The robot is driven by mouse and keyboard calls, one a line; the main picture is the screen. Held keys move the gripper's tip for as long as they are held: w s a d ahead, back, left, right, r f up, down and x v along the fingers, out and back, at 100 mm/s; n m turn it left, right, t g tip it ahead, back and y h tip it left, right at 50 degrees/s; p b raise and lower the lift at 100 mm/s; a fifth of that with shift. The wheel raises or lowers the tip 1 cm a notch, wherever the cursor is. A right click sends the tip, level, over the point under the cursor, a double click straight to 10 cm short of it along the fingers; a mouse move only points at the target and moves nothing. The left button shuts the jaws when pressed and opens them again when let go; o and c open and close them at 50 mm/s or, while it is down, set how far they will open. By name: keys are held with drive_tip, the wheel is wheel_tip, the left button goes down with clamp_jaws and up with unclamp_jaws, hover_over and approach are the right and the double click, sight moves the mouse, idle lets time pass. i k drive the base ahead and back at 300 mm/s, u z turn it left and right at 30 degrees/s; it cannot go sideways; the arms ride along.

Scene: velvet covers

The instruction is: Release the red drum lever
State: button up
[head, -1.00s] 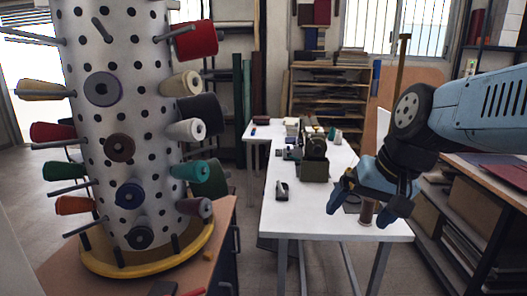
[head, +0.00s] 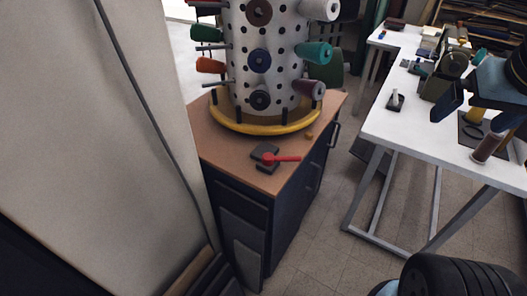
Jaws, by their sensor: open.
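The red drum lever (head: 283,158) sits on a dark base (head: 265,154) on the front of the brown cabinet top, its handle pointing right. Behind it the perforated drum (head: 278,88) stands upright on a yellow ring (head: 262,127), with spools of thread on its pegs. My gripper (head: 462,124) is at the right edge, over the white table, well apart from the lever. Its jaws are open, and part of it is cut off by the frame edge.
The cabinet (head: 300,200) has dark sides and handles on its right. A white table (head: 400,125) to the right carries tools and a spool. A grey wall panel (head: 85,120) fills the left. Tiled floor (head: 325,230) is clear between cabinet and table.

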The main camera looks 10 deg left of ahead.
sight(269, 159)
drive_tip(key=u, duration=1)
